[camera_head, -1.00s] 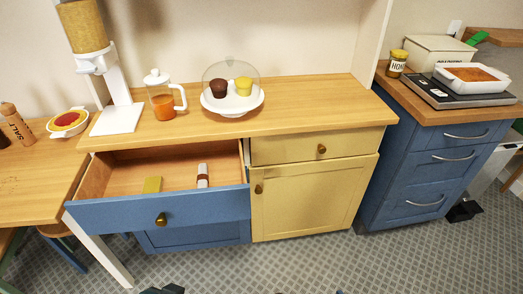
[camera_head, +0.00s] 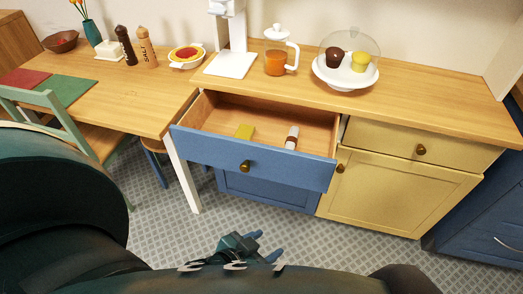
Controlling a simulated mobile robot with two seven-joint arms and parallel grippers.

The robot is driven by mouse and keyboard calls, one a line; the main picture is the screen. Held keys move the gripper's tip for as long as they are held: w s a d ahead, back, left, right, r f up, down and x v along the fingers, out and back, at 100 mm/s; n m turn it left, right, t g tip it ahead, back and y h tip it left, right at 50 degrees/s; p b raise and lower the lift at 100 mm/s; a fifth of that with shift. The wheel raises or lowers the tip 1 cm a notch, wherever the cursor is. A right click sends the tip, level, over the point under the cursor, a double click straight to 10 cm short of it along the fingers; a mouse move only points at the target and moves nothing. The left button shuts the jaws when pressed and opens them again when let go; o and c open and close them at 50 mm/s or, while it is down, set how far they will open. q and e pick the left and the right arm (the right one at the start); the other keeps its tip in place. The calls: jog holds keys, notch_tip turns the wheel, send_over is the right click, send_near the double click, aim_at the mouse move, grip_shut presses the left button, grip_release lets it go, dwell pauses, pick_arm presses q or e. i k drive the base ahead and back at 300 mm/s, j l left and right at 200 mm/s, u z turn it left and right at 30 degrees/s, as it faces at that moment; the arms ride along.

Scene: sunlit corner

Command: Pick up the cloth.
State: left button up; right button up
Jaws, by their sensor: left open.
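The blue drawer (camera_head: 215,150) under the wooden counter is pulled open. Either could be the cloth; I cannot tell for sure which. My left gripper (camera_head: 266,246) is low at the bottom centre, over the tiled floor and in front of the drawer. Its fingers are apart with nothing between them. It touches neither piece. My right gripper is out of view.
On the counter (camera_head: 420,105) stand a glass jug (camera_head: 276,58) with orange drink and a domed cake stand (camera_head: 345,75). A table with a green chair (camera_head: 62,125) is at left. The floor in front is clear.

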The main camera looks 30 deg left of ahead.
aim_at(244, 132)
jog(key=u, duration=1.45)
